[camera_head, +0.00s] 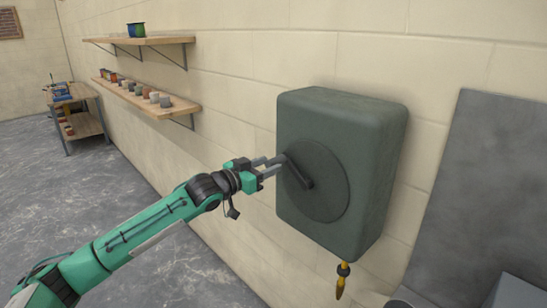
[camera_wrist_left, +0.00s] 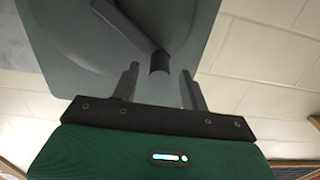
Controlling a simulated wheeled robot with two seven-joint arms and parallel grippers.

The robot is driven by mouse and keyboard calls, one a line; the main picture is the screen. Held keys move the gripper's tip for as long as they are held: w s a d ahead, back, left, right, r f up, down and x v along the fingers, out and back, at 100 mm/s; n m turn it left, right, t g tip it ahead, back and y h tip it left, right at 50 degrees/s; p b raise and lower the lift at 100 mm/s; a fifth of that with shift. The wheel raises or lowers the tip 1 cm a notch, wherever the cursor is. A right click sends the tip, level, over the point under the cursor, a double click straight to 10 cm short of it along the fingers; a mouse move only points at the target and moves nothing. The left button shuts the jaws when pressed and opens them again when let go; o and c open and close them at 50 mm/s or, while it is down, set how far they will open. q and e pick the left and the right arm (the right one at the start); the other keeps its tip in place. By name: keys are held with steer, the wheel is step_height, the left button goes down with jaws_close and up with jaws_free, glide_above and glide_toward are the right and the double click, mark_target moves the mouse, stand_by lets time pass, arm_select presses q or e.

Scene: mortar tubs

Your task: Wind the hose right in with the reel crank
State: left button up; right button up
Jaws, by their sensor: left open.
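The hose reel (camera_head: 362,150) is a dark green-grey box on the wall with a round disc (camera_head: 328,188) on its side. Its dark crank (camera_head: 299,173) has an arm across the disc and a handle standing out towards my left gripper (camera_head: 272,166). My left gripper is open, its fingertips at the handle. In the left wrist view, the crank handle's end (camera_wrist_left: 160,64) shows in the gap between the fingertips (camera_wrist_left: 160,82); I cannot tell if they touch it. The hose's yellow nozzle end (camera_head: 342,280) hangs below the box. My right gripper is not in view.
Two wooden wall shelves hold small tubs, the lower one (camera_head: 150,101) with several. A wooden trolley (camera_head: 80,118) stands at the far left. A grey panel (camera_head: 480,180) is right of the reel. The grey floor (camera_head: 120,195) along the wall is clear.

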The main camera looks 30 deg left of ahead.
mark_target(274, 162)
arm_select(q)
steer(key=shift+p+x, duration=0.45)
steer(key=shift+x, duration=1.1)
jaws_close()
